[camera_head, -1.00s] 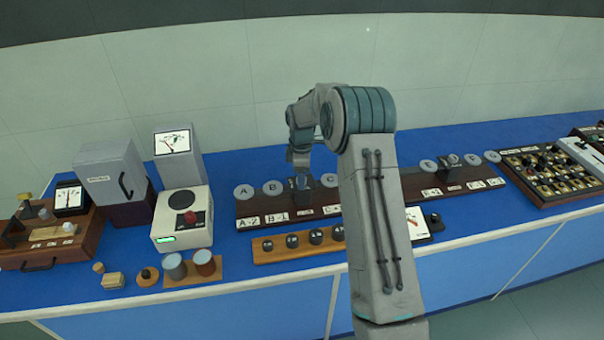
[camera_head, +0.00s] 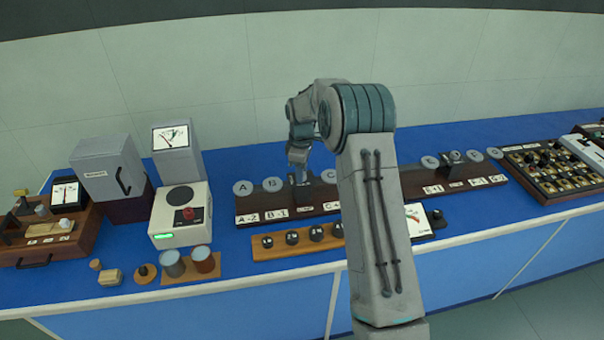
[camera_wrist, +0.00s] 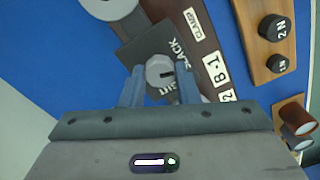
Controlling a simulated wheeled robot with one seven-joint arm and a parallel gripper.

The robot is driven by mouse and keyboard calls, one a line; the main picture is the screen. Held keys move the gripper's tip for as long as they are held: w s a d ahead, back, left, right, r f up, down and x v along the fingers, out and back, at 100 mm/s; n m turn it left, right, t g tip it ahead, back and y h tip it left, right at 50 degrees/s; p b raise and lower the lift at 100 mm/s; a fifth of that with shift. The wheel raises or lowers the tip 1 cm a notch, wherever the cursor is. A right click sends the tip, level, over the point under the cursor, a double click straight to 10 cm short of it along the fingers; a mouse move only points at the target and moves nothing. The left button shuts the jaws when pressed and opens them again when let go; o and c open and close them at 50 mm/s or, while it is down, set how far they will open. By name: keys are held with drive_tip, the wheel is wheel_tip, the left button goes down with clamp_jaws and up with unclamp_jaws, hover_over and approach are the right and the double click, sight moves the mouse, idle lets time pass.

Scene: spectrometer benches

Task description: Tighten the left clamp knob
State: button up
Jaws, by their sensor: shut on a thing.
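The clamp knob (camera_wrist: 161,72) is a round grey knob with a dark mark on its top, seen in the wrist view above a dark plate with white lettering. My gripper (camera_wrist: 160,80) has one finger on each side of the knob and is shut on it. In the head view my gripper (camera_head: 302,182) reaches down to the left part of the long dark board (camera_head: 290,211), between the discs marked B and C. The knob itself is hidden there by the fingers.
A wooden strip with black knobs (camera_head: 292,238) lies in front of the board. My arm hides the board's middle. Blue bench top shows behind the board.

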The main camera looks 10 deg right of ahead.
drive_tip(key=m+b, duration=0.1)
drive_tip(key=m, duration=0.2)
drive_tip(key=shift+m+b, duration=0.35)
drive_tip(key=shift+m, duration=0.05)
drive_tip(key=m+b, duration=0.1)
drive_tip(key=m, duration=0.2)
drive_tip(key=shift+m, duration=0.3)
drive_tip(key=m+b, duration=0.1)
drive_tip(key=m, duration=0.2)
drive_tip(key=shift+m, duration=0.3)
drive_tip(key=shift+r+m, duration=0.1)
drive_tip(key=shift+m, duration=1.9)
drive_tip(key=o, duration=1)
drive_tip(key=shift+c, duration=0.2)
